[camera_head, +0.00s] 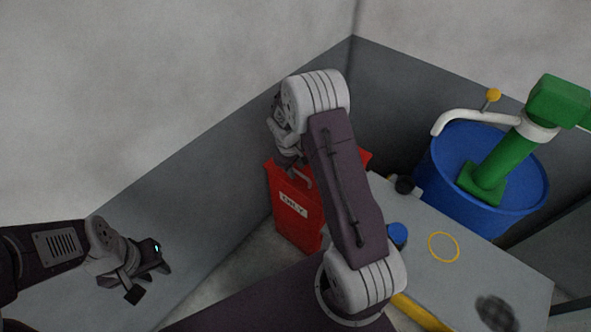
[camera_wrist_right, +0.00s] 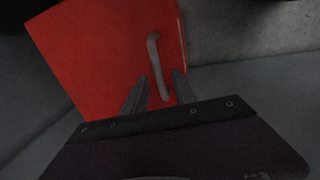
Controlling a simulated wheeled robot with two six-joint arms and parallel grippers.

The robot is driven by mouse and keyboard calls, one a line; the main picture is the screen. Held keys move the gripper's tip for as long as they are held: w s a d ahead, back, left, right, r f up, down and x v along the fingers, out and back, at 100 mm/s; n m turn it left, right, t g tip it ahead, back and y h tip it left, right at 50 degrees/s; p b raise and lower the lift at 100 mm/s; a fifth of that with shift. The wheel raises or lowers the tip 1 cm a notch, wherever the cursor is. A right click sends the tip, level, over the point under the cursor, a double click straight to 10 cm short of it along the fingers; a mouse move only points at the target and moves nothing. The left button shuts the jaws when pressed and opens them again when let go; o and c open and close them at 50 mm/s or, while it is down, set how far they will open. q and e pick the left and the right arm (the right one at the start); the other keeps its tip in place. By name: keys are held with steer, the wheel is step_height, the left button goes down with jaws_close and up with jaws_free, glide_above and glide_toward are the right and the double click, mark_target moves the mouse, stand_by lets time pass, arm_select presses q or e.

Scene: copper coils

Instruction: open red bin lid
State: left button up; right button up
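The red bin (camera_head: 291,211) stands on the floor by the grey wall, with a pale label on its front. My right arm covers much of its top in the head view. In the right wrist view the red lid (camera_wrist_right: 95,55) fills the upper left, with a bent grey handle (camera_wrist_right: 155,62) on it. My right gripper (camera_wrist_right: 158,85) is open, its two fingers on either side of the handle's lower end; I cannot tell whether they touch it. My left gripper (camera_head: 150,279) is at the lower left, away from the bin; its finger gap is unclear.
A blue drum (camera_head: 452,152) with a green pump (camera_head: 511,155) and white spout stands at the right. A grey table (camera_head: 481,272) in front carries a yellow ring (camera_head: 443,247), a blue cap (camera_head: 397,234) and a dark round item (camera_head: 495,312). Grey walls close in behind the bin.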

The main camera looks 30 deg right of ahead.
jaws_close()
stand_by(1.4)
